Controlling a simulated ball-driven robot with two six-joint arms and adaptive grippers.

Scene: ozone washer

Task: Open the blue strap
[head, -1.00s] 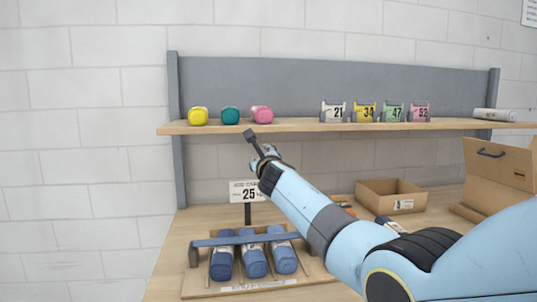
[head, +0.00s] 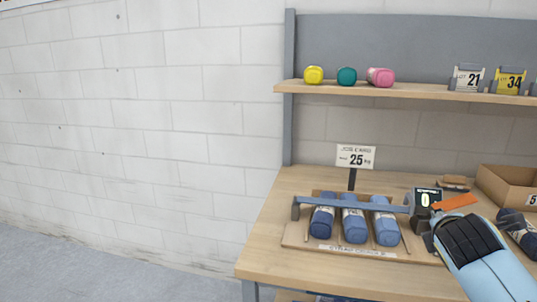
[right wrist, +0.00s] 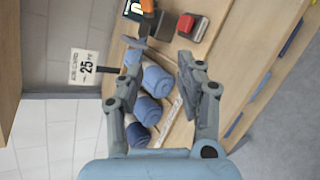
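The blue strap (head: 350,204) is a flat blue-grey bar lying across three blue bottles (head: 354,226) in a wooden cradle (head: 297,238). A dark grey bracket shows at its left end. Its right end is close to my right gripper (head: 424,232), which is partly hidden by my forearm in the head view. In the right wrist view my right gripper (right wrist: 160,72) is open, its fingers spread wide on either side of the cradle's end. The bottles (right wrist: 149,108) show between and behind the fingers. I cannot tell whether a finger touches the strap. My left gripper is not in view.
A small display reading 0 (head: 425,199) and an orange piece (head: 455,202) are beside the strap's right end. A red button block (right wrist: 190,25) is near the fingertips. A job card sign reading 25 (head: 356,157) stands behind the cradle. A cardboard box (head: 508,188) is at right.

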